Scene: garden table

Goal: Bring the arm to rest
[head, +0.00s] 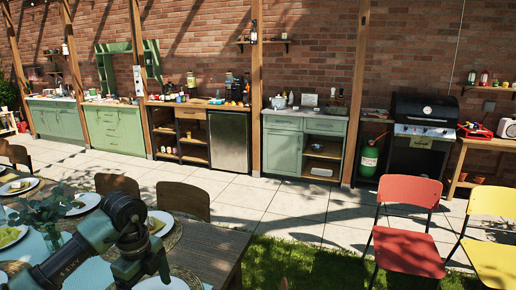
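My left arm (80,258) comes in from the lower left over the dining table (218,250). It bends at a dark joint (125,210), and a darker link (140,262) hangs down from there toward the bottom edge. I see no gripper fingers on it, and no object held. My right arm and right gripper are outside the view.
Plates, one of them a white plate (160,284), and a leafy plant (45,212) stand on the table close to my arm. Wooden chairs (183,200) line its far side. A red chair (408,225) and yellow chair (492,240) stand right. Paving (300,215) lies open beyond.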

